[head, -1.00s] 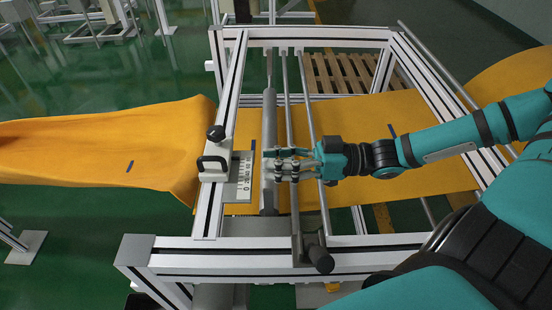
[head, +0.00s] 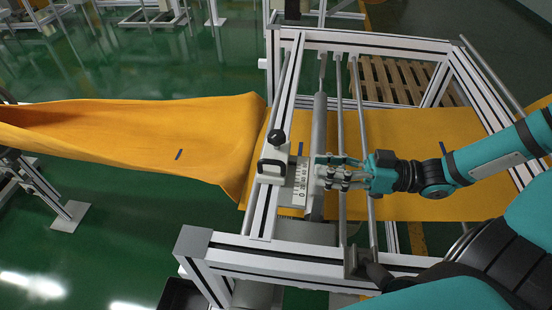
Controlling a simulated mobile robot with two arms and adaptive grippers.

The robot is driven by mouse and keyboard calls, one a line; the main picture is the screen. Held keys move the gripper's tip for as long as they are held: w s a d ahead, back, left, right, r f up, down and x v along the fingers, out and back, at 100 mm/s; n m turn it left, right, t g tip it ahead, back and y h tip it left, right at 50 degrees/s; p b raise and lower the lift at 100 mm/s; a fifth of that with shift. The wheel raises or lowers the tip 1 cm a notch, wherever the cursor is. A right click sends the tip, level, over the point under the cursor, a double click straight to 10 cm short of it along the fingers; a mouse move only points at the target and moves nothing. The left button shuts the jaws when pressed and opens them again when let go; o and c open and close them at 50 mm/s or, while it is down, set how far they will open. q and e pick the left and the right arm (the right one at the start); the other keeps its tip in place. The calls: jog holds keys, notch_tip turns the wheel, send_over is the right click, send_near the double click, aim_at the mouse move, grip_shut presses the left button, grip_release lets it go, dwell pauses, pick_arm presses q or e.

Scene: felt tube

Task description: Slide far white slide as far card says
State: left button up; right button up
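A white slide block (head: 272,168) with a black handle and a black knob sits on the left rail of the metal frame. A pale scale plate (head: 297,185) with dark numbers sticks out from its right side. My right gripper (head: 318,172) is just right of the plate, over the grey roller (head: 319,128), its fingers pointing left toward the slide. It looks apart from the black handle. Its finger gap is too small to make out, and whether it touches the roller is unclear. No card can be made out. My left gripper is out of view.
Orange felt (head: 130,140) runs through the frame (head: 340,258), with dark blue marks on it. Thin rods (head: 361,120) stand right of the roller. A wooden pallet (head: 400,85) lies behind. Green floor (head: 120,235) is open at the lower left.

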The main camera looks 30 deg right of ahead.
aim_at(274, 161)
jog(key=b+x, duration=0.1)
jog(key=x, duration=0.2)
jog(key=b+x, duration=0.1)
jog(key=x, duration=0.1)
jog(key=b+x, duration=0.1)
jog(key=x, duration=0.2)
jog(key=shift+w+a+f+b, duration=0.15)
jog(key=shift+a+f+b, duration=0.15)
jog(key=shift+w+a+b, duration=0.25)
jog(key=shift+a+b, duration=0.05)
jog(key=shift+b, duration=0.1)
jog(key=shift+w+a+r+b, duration=0.25)
jog(key=shift+w+a+b, duration=0.1)
jog(key=shift+w+a, duration=0.1)
jog(key=shift+s+r, duration=0.1)
jog(key=shift+c, duration=0.2)
grip_shut()
